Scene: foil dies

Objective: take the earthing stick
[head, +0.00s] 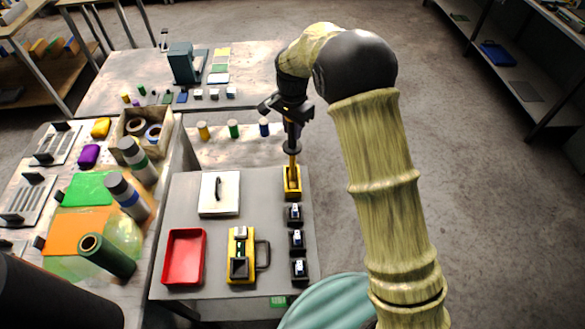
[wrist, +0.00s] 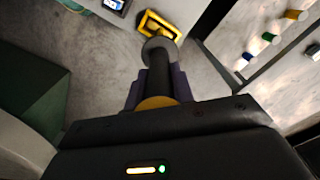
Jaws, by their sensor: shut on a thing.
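The earthing stick (head: 292,140) is upright, with a dark grip, a round grey guard and a yellow shaft below. My gripper (head: 291,116) is shut on its dark grip, above the yellow holder (head: 292,183) at the bench's back right corner. The shaft's lower end lines up with the holder; I cannot tell how deep it sits. In the wrist view the stick (wrist: 157,75) runs away between my fingers (wrist: 156,92), with a yellow ring near them. Its guard hides the lower shaft, and the yellow holder (wrist: 146,25) shows just beyond.
The grey bench (head: 190,233) also carries a red tray (head: 184,257), a white plate with a handle (head: 219,193), a yellow device (head: 241,256) and several small dark blocks in a row. Yellow, green and blue cylinders stand behind. The left table is crowded; the floor at right is open.

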